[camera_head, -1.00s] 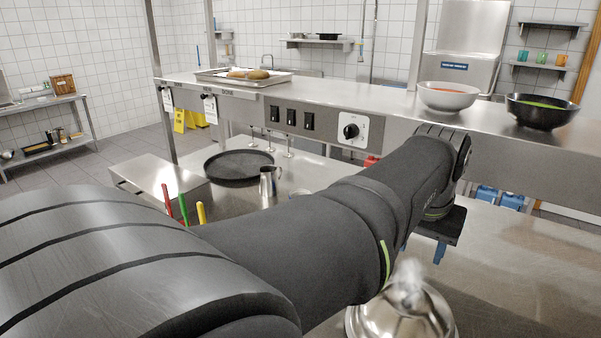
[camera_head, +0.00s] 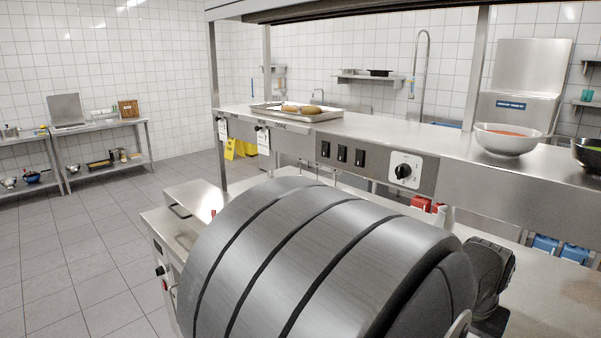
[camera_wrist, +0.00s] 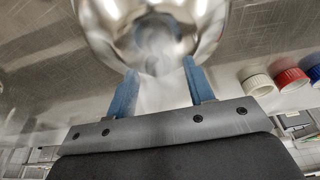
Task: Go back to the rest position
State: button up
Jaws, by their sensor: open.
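My gripper (camera_wrist: 158,90) shows in the wrist view with its two blue fingers spread apart and nothing held between them. A shiny steel dome (camera_wrist: 205,20) fills the top of the wrist view, beyond the fingertips; whether the fingertips touch it I cannot tell. In the head view my own arm covers the lower middle, and the gripper fingers and the dome are hidden.
A steel pass shelf (camera_head: 390,138) crosses the head view. It bears a tray (camera_head: 325,115) of bread, a white bowl (camera_head: 507,142) with red content and a black bowl (camera_head: 590,150). Red (camera_wrist: 290,76) and white (camera_wrist: 257,84) lids lie right of my gripper. Floor at left is clear.

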dwell(0.3)
jog(key=shift+f, duration=0.3)
jog(key=v, duration=1.3)
jog(key=x, duration=1.3)
jog(key=v, duration=0.3)
jog(key=d+v, duration=0.1)
jog(key=v, duration=0.1)
jog(key=shift+d+r, duration=0.15)
jog(key=shift+r, duration=0.35)
jog(key=s+d+r, duration=0.3)
jog(key=s+r, duration=0.3)
jog(key=s, duration=0.5)
jog(key=s+d+f+m+g, duration=0.1)
jog(key=s+d+f+m, duration=0.1)
jog(key=s+d+m, duration=0.2)
jog(key=s+d+f+m+g+h, duration=0.1)
jog(key=s+d+f+m, duration=0.2)
jog(key=s+d, duration=0.7)
jog(key=s+m, duration=0.2)
jog(key=s, duration=0.5)
jog(key=shift+s, duration=0.2)
